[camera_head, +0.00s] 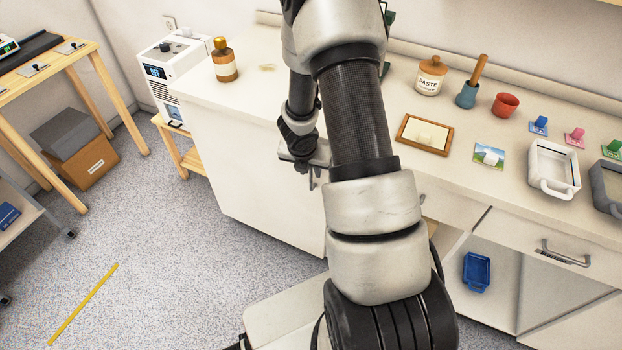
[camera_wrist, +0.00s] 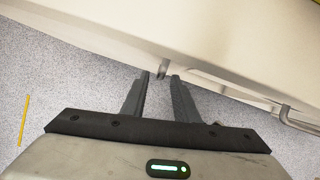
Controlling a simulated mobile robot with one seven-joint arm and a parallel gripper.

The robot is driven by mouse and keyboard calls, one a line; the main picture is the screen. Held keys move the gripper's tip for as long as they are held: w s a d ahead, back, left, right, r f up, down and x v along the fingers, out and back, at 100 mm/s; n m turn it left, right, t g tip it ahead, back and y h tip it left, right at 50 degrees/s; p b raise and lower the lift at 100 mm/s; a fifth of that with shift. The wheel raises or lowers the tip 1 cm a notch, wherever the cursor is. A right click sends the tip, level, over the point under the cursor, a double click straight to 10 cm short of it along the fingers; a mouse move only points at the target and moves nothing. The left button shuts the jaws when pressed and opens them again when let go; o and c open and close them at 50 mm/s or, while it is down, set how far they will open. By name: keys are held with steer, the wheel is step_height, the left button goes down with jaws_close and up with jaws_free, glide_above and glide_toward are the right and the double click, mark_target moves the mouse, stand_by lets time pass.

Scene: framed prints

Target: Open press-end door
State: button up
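A plain white front panel (camera_head: 255,185) under the left part of the counter appears to be the closed press-end door. My arm covers its right part in the head view. My gripper (camera_wrist: 158,80) is at this front, just below the counter edge. In the wrist view its two dark fingers are apart. A small grey metal handle (camera_wrist: 163,68) shows at the gap between the fingertips, near the right one. I cannot tell whether the fingers touch it. In the head view the fingers (camera_head: 313,180) are small and partly hidden by my arm.
A drawer handle (camera_wrist: 290,116) sticks out to the right. Right of my arm, an open cabinet bay holds a blue tray (camera_head: 476,272). A white machine (camera_head: 175,65) stands on a wooden stand at the left. Speckled floor (camera_head: 150,240) before the white panel is clear, with a yellow strip (camera_head: 83,304).

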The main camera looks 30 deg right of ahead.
mark_target(311, 172)
steer(key=shift+b+x, duration=0.35)
steer(key=shift+x, duration=1.5)
jaws_close()
